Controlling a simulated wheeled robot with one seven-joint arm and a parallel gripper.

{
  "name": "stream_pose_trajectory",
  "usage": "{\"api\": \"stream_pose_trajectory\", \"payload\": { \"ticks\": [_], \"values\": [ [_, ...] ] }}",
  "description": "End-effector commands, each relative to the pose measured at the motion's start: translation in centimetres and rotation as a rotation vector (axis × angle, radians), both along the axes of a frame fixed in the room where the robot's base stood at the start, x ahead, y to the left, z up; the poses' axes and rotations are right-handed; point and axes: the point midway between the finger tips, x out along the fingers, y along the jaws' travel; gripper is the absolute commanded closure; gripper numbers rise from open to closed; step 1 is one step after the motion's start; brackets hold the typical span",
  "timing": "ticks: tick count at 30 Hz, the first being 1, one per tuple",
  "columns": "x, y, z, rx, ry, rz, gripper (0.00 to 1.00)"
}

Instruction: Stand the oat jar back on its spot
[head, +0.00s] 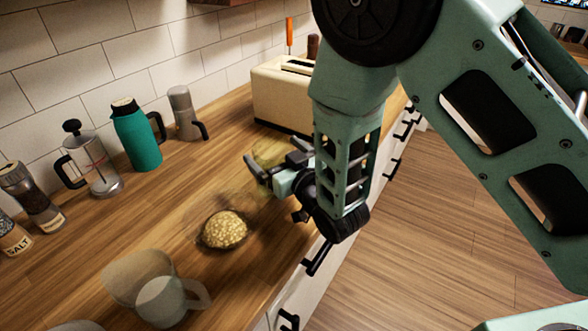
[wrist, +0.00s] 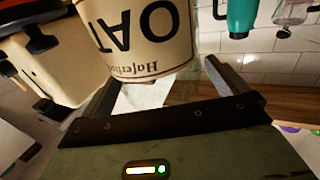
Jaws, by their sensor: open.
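The oat jar is close up in the wrist view, with a cream label (wrist: 140,35) reading "OAT". It is at or between the finger ends and its top is cut off by the frame. The jar's spot is not distinguishable.
A cream toaster (head: 281,95) stands behind my gripper. A teal flask (head: 137,137), moka pot (head: 183,112), French press (head: 95,165) and grinders (head: 33,197) line the wall. A mug (head: 165,302) is at the front left. Bare wooden counter (head: 150,215) lies between.

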Motion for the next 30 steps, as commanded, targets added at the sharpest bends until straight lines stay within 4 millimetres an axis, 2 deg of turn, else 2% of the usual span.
{"api": "stream_pose_trajectory", "payload": {
  "ticks": [10, 12, 21, 26, 30],
  "values": [
    [-6.8, -3.9, -0.5, -0.002, 0.003, 0.0, 0.01],
    [-7.6, -4.3, 0.2, -0.004, 0.006, 0.0, 0.01],
    [-9.3, -5.3, 0.0, -0.001, 0.003, 0.0, 0.01],
    [-9.3, -5.3, -0.1, -0.002, 0.012, -0.003, 0.01],
    [-8.7, -5.0, -0.2, -0.021, 0.105, -0.02, 0.01]
  ]
}}
